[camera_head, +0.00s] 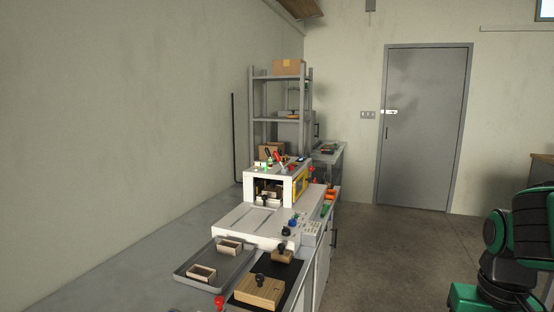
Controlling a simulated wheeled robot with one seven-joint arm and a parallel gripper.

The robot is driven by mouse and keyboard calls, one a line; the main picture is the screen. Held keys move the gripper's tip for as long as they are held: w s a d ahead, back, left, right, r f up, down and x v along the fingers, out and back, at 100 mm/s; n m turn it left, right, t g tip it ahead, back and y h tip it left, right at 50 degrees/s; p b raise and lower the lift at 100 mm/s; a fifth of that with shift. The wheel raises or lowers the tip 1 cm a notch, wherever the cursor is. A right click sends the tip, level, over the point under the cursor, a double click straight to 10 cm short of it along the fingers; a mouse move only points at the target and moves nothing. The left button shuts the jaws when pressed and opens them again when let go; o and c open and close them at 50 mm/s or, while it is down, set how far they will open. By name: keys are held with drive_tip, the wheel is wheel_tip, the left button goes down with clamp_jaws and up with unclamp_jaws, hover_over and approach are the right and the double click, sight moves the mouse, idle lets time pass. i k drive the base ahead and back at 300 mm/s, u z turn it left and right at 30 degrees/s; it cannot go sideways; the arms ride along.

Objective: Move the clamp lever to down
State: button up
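The box former (256,222) is a pale machine on the bench in the middle of the head view, with a white frame at its back. I cannot tell for sure which part is the clamp lever. Candidates are a red-knobbed part (312,170) at the frame's right side, a black knob (264,199) in the frame's opening and a dark knob (285,231) beside a blue knob (293,220) at the front right. Their positions are too small to read. My gripper is not in view; only green and black links of my arm show at the right edge.
A grey tray (221,276) with two small wooden frames stands at the front left. A wooden block with a black knob (259,291) lies on a dark mat, near a red knob (219,301). A shelf (281,119) stands behind. The floor (390,250) to the right is clear.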

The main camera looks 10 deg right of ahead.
sight(275, 154)
drive_tip(key=u, duration=2.05)
drive_tip(key=k, duration=1.05)
drive_tip(key=z, duration=1.4)
drive_tip(key=i, duration=1.1)
drive_tip(key=u, duration=0.1)
